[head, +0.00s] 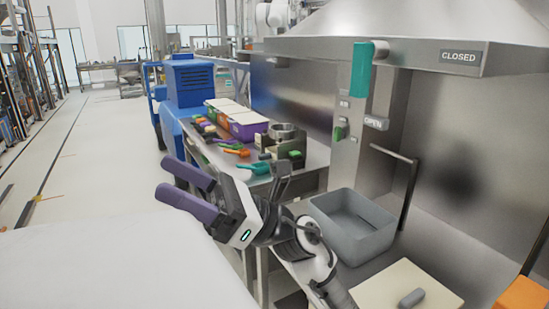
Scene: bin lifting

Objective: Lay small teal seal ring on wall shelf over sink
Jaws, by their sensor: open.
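My gripper (164,178) has two purple fingers pointing left, spread apart with nothing between them. It is held up in front of the steel table, left of the grey bin. I cannot make out a small teal seal ring. Teal things in view are a scoop-like tool (255,168) on the table and a large upright handle (361,70) by the hood. I cannot make out a wall shelf over a sink.
A steel table (315,157) holds lidded boxes (249,125), a metal pot (287,133) and several coloured tools. A grey bin (352,222) and a cream board (378,291) with a grey cylinder (412,298) are at right. Open floor (95,160) lies left.

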